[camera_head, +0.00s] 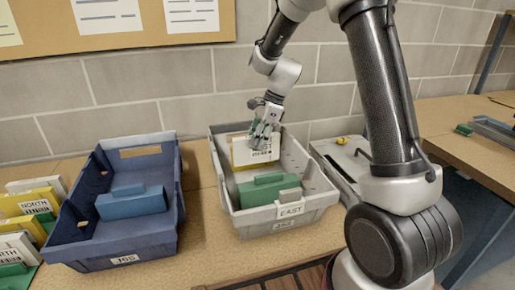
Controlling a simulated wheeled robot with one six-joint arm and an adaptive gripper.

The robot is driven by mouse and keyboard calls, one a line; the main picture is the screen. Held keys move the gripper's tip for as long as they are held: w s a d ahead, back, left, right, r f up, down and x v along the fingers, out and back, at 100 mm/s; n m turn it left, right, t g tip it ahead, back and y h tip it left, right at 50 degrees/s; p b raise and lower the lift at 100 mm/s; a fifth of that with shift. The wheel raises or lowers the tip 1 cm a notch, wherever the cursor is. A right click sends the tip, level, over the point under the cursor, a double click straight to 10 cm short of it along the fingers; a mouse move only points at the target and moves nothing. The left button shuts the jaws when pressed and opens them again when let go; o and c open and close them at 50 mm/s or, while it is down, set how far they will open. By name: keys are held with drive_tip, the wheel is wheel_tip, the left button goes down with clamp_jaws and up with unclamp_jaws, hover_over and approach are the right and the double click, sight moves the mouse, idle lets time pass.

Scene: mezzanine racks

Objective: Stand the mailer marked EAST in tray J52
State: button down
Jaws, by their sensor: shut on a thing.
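My gripper (267,136) is shut on a yellow and white mailer (249,156) and holds it upright in the back part of the grey tray (222,188). The mailer's label is partly behind my fingers and I cannot read it. Whether its lower edge touches the tray floor is hidden. A green block (260,192) stands in the tray in front of the mailer. The tray's small lower label is too small to read surely.
A blue tray (85,247) with a blue block (132,203) stands at left. Several mailers, one marked NORTH (34,207), stand at the far left. A grey case (335,158) lies right of the grey tray. A brick wall is close behind.

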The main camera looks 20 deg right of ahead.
sight(250, 162)
drive_tip(key=shift+f, duration=1.25)
drive_tip(key=shift+f, duration=0.6)
drive_tip(key=c, duration=1.6)
unclamp_jaws()
